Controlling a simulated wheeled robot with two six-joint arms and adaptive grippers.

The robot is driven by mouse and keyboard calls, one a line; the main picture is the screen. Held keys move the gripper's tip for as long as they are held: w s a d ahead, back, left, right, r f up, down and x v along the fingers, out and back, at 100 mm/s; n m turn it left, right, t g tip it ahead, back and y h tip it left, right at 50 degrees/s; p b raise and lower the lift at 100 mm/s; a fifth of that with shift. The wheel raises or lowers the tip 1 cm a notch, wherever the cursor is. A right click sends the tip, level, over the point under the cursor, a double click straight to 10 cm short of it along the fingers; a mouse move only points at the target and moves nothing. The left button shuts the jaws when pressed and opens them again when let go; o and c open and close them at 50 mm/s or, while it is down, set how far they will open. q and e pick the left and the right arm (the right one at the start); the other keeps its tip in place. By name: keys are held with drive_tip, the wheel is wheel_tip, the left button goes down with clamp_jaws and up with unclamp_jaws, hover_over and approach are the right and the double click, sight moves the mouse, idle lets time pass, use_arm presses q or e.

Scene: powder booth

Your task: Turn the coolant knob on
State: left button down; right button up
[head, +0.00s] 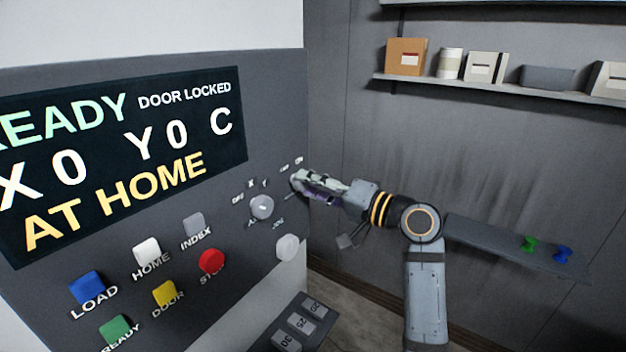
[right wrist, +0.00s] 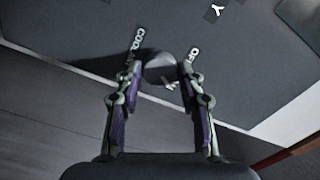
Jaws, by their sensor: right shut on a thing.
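The coolant knob (right wrist: 160,68) is a grey knob on the dark panel. In the right wrist view it sits between the two fingertips of my right gripper (right wrist: 158,78), which is shut on it. A partly covered label beginning "COOL" (right wrist: 137,42) stands beside the left finger, and a small, partly covered label (right wrist: 193,56) stands beside the right one. In the head view my right gripper (head: 299,184) reaches the panel's right edge and hides the knob. The knob's exact turn angle is hard to tell. My left gripper is not in view.
A grey axis knob (head: 262,207) and a pale round knob (head: 287,247) are close to the gripper. Coloured buttons, including a red one (head: 211,261), lie left. The display (head: 120,150) reads "AT HOME" and "DOOR LOCKED". A shelf (head: 500,88) with boxes is at upper right.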

drive_tip(key=shift+m, duration=0.5)
drive_tip(key=o, duration=1.2)
drive_tip(key=shift+v, duration=5.95)
